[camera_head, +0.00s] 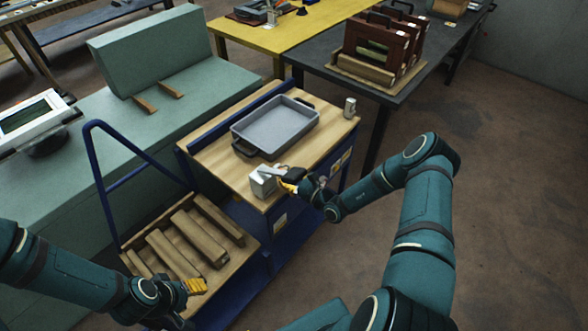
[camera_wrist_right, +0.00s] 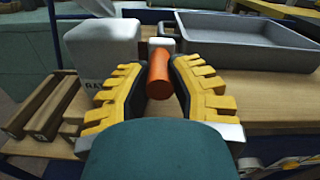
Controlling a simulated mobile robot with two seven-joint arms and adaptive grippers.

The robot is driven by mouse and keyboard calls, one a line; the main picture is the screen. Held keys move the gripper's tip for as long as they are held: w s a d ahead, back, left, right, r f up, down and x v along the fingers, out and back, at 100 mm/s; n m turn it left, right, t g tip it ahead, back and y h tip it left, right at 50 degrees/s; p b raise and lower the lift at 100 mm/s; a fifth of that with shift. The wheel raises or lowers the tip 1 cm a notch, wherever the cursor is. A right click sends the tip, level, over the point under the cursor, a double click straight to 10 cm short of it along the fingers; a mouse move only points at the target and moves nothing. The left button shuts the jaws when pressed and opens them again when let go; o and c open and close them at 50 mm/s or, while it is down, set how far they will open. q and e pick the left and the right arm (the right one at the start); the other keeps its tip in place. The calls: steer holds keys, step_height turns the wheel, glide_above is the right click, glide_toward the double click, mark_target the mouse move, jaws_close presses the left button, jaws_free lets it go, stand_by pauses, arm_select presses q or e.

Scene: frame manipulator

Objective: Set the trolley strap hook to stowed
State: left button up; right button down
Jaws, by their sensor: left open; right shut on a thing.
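The trolley (camera_head: 215,152) is blue with a wooden top. A pale grey block (camera_head: 262,182) stands at the front corner of its top, and a lever-like part shows on it. The block also shows in the right wrist view (camera_wrist_right: 103,48), with partly readable lettering. My right gripper (camera_head: 289,183) is at the block's right side. In the right wrist view, its yellow-padded fingers (camera_wrist_right: 159,88) are shut on an orange cylindrical handle (camera_wrist_right: 158,72) in front of a small light part. My left gripper (camera_head: 196,286) is open and empty, low beside the trolley's lower deck.
A grey tray (camera_head: 274,126) lies on the trolley top behind the block. Wooden bars (camera_head: 174,254) lie on the lower deck, beside a blue rail (camera_head: 106,180). A small grey block (camera_head: 350,107) stands at the back right corner. Floor right of the trolley is clear.

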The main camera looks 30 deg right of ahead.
steer(key=shift+s+a+f, duration=0.1)
steer(key=shift+s+a, duration=0.1)
steer(key=shift+a, duration=0.3)
steer(key=c, duration=0.8)
jaws_free()
steer(key=shift+a, duration=0.1)
steer(key=shift+s+d, duration=0.3)
steer(key=shift+s, duration=0.15)
steer(key=v, duration=1.1)
steer(key=shift+a, duration=0.1)
